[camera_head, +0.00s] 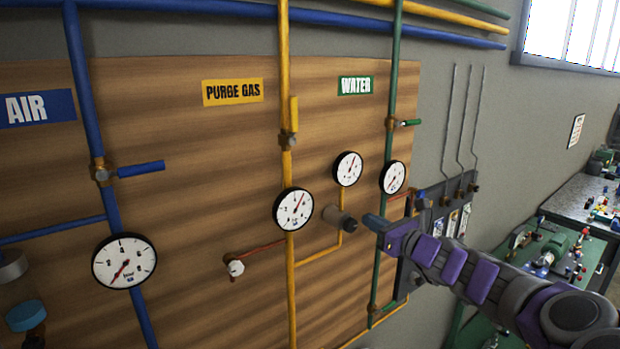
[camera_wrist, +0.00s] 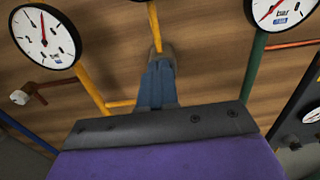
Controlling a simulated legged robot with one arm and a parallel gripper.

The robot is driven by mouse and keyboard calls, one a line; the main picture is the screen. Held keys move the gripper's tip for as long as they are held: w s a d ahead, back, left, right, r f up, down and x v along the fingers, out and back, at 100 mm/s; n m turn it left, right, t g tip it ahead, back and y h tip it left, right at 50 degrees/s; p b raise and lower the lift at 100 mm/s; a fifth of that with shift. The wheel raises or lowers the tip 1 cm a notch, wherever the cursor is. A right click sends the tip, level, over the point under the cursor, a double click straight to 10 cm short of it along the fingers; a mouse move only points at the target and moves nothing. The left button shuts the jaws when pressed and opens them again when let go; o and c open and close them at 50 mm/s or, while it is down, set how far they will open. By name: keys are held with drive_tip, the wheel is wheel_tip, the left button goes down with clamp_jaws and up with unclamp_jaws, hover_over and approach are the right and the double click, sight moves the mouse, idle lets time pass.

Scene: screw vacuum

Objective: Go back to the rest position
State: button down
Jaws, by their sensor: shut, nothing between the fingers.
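My gripper (camera_head: 368,219) reaches in from the right on my purple and grey arm, in front of the wooden panel. Its blue fingers are together and empty. In the wrist view the shut fingers (camera_wrist: 158,80) point up the picture at a grey round knob (camera_wrist: 161,53) on a yellow pipe. The fingers partly hide this knob, and I cannot tell whether they touch it. In the head view the grey knob (camera_head: 337,223) is just left of the fingertips.
The wooden panel (camera_head: 200,185) carries blue, yellow and green pipes with several round gauges. A white valve knob (camera_head: 235,268) is left of my gripper. A dark panel with thin tubes (camera_head: 437,200) stands close behind my arm. Tables with equipment (camera_head: 570,200) are at the right.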

drive_tip(key=shift+s+d, duration=0.5)
drive_tip(key=shift+s, duration=0.05)
drive_tip(key=shift+a, duration=0.15)
